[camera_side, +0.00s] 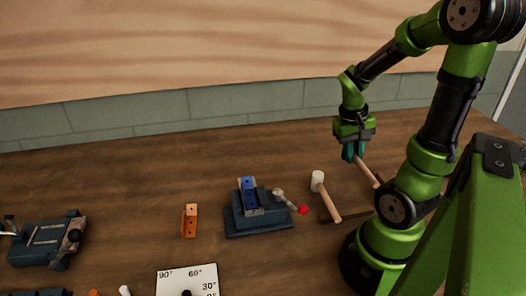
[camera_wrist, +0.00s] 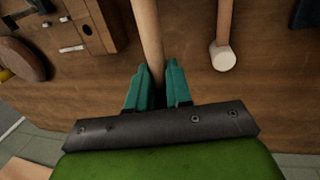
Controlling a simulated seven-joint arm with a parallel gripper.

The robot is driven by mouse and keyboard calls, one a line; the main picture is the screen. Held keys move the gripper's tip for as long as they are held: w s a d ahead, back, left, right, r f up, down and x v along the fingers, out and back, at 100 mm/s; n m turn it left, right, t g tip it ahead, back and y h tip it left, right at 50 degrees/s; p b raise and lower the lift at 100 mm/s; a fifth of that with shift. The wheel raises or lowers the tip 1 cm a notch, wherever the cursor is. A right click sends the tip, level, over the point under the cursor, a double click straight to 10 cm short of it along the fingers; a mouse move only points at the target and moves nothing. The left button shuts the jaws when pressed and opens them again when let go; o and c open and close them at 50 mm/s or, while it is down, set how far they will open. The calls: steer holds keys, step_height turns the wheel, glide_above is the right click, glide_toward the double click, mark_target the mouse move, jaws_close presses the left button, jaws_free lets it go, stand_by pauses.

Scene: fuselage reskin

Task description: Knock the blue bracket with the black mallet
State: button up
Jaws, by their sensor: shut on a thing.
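The blue bracket (camera_side: 249,186) stands in a dark blue clamp (camera_side: 258,224) at mid-table in the side view. My gripper (camera_side: 353,152) is to the right of it and farther back, above the table. It is shut on a wooden handle (camera_side: 369,172), which I take to be the black mallet's. In the wrist view the handle (camera_wrist: 148,30) runs between my teal fingertips (camera_wrist: 157,72) and out of the top edge. The head on this handle is not visible; my arm covers its lower end in the side view.
A white-headed mallet (camera_side: 318,182) lies between the clamp and my arm. The clamp's lever has a red knob (camera_side: 303,210). An orange bracket (camera_side: 190,221) stands left of the clamp. Another vise (camera_side: 45,243) and a white angle board (camera_side: 180,276) lie farther left and in front.

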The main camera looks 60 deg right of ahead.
steer(key=w+a+r+n, duration=0.1)
steer(key=w+a, duration=0.1)
steer(key=w, duration=0.1)
steer(key=w+a+n, duration=0.2)
steer(key=w, duration=0.2)
steer(key=w+a+r+n+t+h, duration=0.1)
steer(key=w+a, duration=0.1)
steer(key=w, duration=0.1)
steer(key=shift+w+a+r, duration=0.2)
steer(key=shift+w+r, duration=0.05)
steer(key=shift+r, duration=0.05)
jaws_close()
steer(key=w+a+r+n, duration=0.2)
steer(key=w+a+n, duration=0.15)
steer(key=a, duration=0.35)
steer(key=w+a+r+n, duration=0.2)
steer(key=w+a+r, duration=0.15)
steer(key=a, duration=0.25)
steer(key=shift+m+t, duration=0.25)
steer(key=shift+t, duration=0.05)
steer(key=shift+a+x, duration=0.2)
steer(key=shift+x, duration=0.6)
steer(key=shift+a+x, duration=0.15)
steer(key=shift+x, duration=0.65)
steer(key=shift+a+x, duration=0.2)
steer(key=shift+x, duration=0.6)
steer(key=shift+w+f, duration=0.1)
steer(key=shift+f, duration=0.05)
steer(key=shift+r, duration=0.75)
steer(key=shift+f, duration=0.65)
